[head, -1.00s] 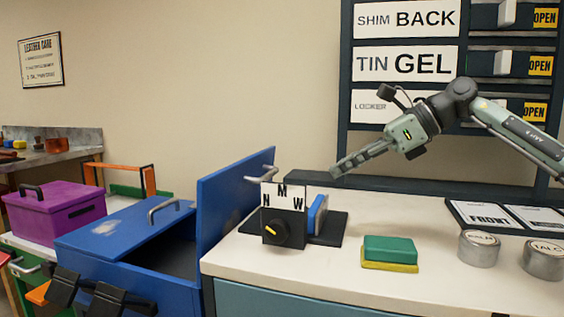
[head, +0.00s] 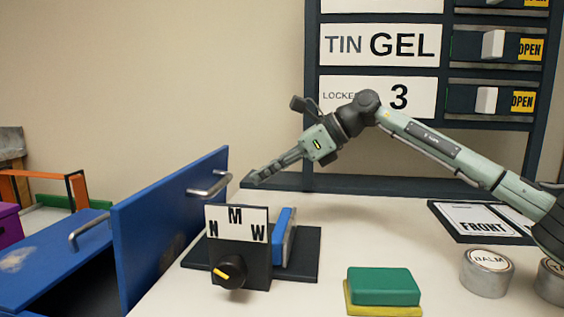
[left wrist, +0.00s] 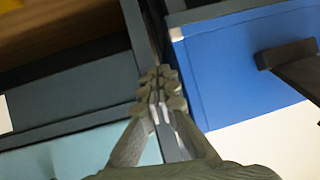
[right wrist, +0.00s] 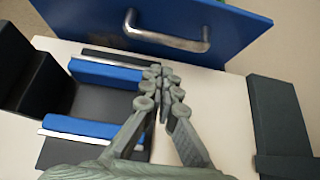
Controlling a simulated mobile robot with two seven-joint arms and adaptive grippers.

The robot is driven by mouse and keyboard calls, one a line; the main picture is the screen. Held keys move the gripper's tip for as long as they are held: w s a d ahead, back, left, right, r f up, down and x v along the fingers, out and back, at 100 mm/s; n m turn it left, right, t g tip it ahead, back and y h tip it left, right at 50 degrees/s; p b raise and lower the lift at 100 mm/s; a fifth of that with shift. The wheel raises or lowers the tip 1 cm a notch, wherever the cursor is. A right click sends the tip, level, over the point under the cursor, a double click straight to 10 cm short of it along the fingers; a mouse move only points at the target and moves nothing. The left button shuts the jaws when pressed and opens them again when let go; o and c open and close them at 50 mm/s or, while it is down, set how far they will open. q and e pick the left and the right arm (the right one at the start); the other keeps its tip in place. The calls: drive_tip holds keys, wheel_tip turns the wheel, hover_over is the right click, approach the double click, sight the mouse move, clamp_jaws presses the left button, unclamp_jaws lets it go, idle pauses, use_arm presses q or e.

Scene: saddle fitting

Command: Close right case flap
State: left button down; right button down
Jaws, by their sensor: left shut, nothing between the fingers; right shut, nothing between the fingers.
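The blue case (head: 30,262) stands at the left in the head view. Its right flap (head: 168,228) stands upright at the edge of the white bench, with a metal handle (head: 210,184) on its bench side. The left flap (head: 45,245) lies flat with its own handle. My right gripper (head: 256,178) is shut and empty, above the bench to the right of the right flap's handle. In the right wrist view my right gripper (right wrist: 158,72) points toward that handle (right wrist: 166,36), apart from it. My left gripper (left wrist: 160,85) is shut and empty near a blue panel (left wrist: 245,65).
A green and yellow sponge (head: 383,287), a balm tin (head: 487,272) and a FRONT card (head: 478,220) lie farther right. The dark rack stands behind.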

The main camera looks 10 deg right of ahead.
drive_tip(key=a, duration=0.1)
drive_tip(key=w+a+f, duration=0.1)
drive_tip(key=a, duration=0.2)
drive_tip(key=shift+w+f, duration=0.2)
drive_tip(key=shift+f, duration=0.05)
drive_tip(key=shift+w+a, duration=0.3)
drive_tip(key=shift+a, duration=0.45)
use_arm(q)
drive_tip(key=shift+s+a+f+g, duration=0.25)
drive_tip(key=shift+a+f+g, duration=0.05)
drive_tip(key=shift+a+f, duration=0.15)
